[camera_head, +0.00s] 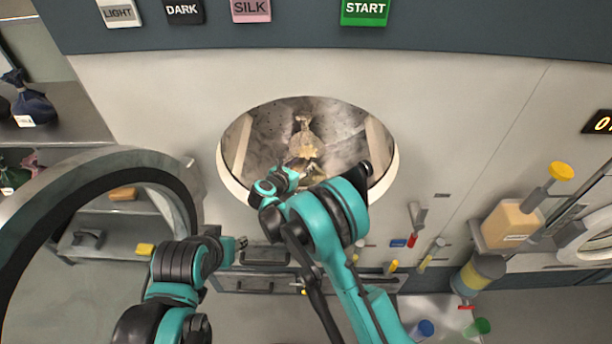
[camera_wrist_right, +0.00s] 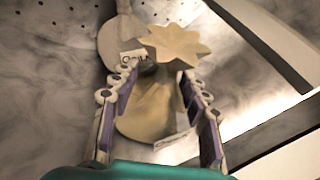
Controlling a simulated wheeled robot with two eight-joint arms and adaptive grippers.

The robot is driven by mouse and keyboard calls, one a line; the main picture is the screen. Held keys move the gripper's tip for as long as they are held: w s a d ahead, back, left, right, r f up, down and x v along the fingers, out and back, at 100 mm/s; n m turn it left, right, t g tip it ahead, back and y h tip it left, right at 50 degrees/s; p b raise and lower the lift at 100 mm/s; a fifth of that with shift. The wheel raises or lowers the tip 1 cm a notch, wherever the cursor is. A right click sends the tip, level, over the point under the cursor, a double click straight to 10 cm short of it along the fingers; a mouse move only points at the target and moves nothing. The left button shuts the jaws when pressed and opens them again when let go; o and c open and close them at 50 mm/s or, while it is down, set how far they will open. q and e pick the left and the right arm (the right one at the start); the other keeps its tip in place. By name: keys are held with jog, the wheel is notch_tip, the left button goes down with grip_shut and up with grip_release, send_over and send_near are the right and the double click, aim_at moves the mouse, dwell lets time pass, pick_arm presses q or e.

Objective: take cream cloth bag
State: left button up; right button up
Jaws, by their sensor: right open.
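Two pale cloth bags lie in the round drum (camera_head: 345,133). One, yellowish cream with a frilled top (camera_wrist_right: 182,45) and a white tag, has its body (camera_wrist_right: 150,112) between the fingers of my right gripper (camera_wrist_right: 159,78). The other, a greyer beige bag (camera_wrist_right: 118,38) with a narrow neck and a lettered label, lies just beyond; it also shows in the head view (camera_head: 304,138). I cannot tell for sure which is the task's cream bag. My right gripper is open, and its arm hides the drum's lower part. My left gripper (camera_head: 242,243) is outside, below left; its jaws are too small to read.
The drum's round rim and wall stand close around my right arm. The open ring-shaped door (camera_head: 115,160) stands at the left. Shelves with dark bags (camera_head: 34,105) are beyond it. A soap bottle (camera_head: 513,222) stands on a right-hand ledge.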

jog(key=b+x, duration=0.1)
jog(key=x, duration=0.2)
jog(key=b+x, duration=0.1)
jog(key=x, duration=0.3)
jog(key=shift+s+d+b, duration=0.2)
jog(key=shift+d+b, duration=0.15)
jog(key=shift+d, duration=0.05)
jog(key=shift+s+r, duration=0.1)
jog(key=shift+r, duration=0.05)
jog(key=shift+c, duration=0.2)
grip_shut()
